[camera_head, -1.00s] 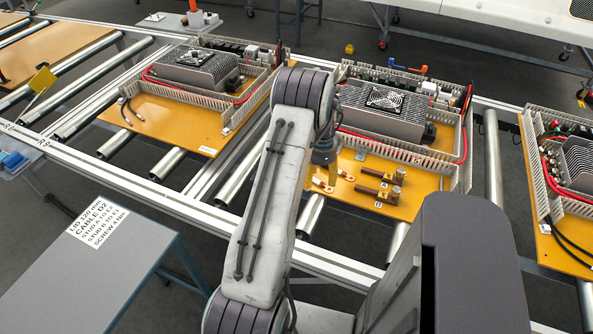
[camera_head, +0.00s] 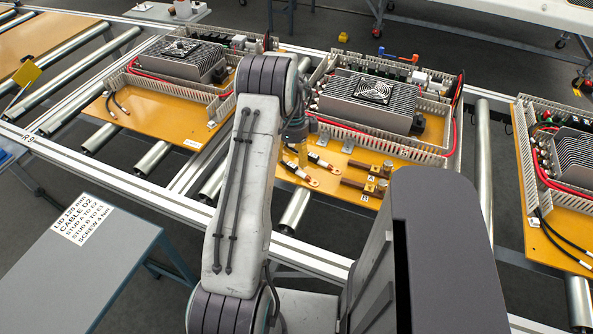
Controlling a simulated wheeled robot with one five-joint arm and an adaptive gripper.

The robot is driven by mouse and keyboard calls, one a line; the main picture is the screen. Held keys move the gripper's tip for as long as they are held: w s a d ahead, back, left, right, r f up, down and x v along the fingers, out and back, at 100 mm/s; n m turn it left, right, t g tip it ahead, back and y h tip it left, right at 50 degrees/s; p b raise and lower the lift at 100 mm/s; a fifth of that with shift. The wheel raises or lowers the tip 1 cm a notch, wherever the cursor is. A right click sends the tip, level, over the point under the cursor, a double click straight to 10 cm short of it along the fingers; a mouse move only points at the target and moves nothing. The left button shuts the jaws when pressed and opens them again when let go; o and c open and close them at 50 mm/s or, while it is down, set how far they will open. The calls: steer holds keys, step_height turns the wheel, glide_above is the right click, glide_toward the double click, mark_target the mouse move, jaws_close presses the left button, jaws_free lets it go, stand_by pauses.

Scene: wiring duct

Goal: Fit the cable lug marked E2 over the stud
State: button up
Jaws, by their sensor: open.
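Two copper cable lugs, a nearer one (camera_head: 304,176) and a farther one (camera_head: 327,165), lie at the front of the middle orange panel (camera_head: 340,200). Their marks are too small to read, so I cannot tell which is E2. Right of them, two brown bars carry brass studs, one near the A tag (camera_head: 386,168) and one near the B tag (camera_head: 380,187). No lug is on either stud. My gripper (camera_head: 300,157) is open, pointing down behind the nearer lug, with yellowish fingertips. My arm partly hides the lugs' cables. I cannot tell whether the fingers touch anything.
A finned heat sink with a fan (camera_head: 368,95) and slotted duct walls (camera_head: 385,145) stand behind the studs. Similar panels lie left and right on the roller conveyor (camera_head: 296,210). A grey table (camera_head: 95,265) with a printed instruction sheet (camera_head: 85,218) is at front left.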

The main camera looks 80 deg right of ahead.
mark_target(294, 168)
steer(key=m, duration=0.2)
steer(key=shift+m, duration=0.3)
steer(key=shift+f+m, duration=0.2)
steer(key=shift+m, duration=0.1)
steer(key=shift+d+f+p, duration=0.2)
steer(key=shift+f+p, duration=0.3)
steer(key=shift+f, duration=1.25)
steer(key=shift+d+f+p, duration=0.2)
steer(key=shift+f+p, duration=0.25)
steer(key=shift+f, duration=1.3)
steer(key=shift+c, duration=0.3)
jaws_close()
